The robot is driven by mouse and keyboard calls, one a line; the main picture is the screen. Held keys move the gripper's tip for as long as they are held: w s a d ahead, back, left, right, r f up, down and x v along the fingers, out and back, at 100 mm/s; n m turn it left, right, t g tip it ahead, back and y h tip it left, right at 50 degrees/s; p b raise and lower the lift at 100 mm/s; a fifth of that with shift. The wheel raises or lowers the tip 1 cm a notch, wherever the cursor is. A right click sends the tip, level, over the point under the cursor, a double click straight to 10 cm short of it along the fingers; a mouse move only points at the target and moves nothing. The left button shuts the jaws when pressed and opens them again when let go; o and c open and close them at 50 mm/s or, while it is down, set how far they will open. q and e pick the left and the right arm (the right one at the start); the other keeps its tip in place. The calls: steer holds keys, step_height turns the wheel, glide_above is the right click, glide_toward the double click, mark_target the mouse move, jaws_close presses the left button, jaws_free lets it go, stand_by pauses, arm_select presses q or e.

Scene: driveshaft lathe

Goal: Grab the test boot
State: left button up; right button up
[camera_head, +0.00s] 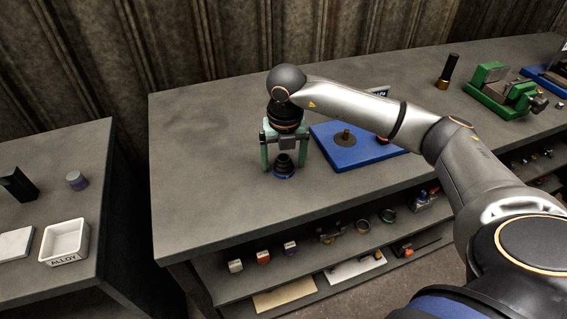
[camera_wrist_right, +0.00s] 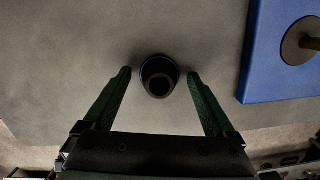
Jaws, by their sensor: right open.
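The test boot appears to be the small black ribbed, tapered piece (camera_head: 284,163) with a blue base, standing upright on the grey workbench. In the right wrist view the black boot (camera_wrist_right: 158,76) shows from above as a dark ring with a hollow centre. My right gripper (camera_head: 284,166) is open and points down over the boot, with one green finger on each side. In the right wrist view the fingertips (camera_wrist_right: 159,74) flank the boot, with a visible gap on both sides. My left gripper is not in view.
A blue plate (camera_head: 335,155) with a round brown piece lies right of the boot. A green vise (camera_head: 500,92) and a black cylinder (camera_head: 447,71) stand farther right. The bench (camera_head: 200,160) is clear left of the boot. A white ALLOY tray (camera_head: 64,242) sits on the left table.

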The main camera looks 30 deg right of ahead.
steer(key=shift+c, duration=0.3)
jaws_close()
stand_by(0.5)
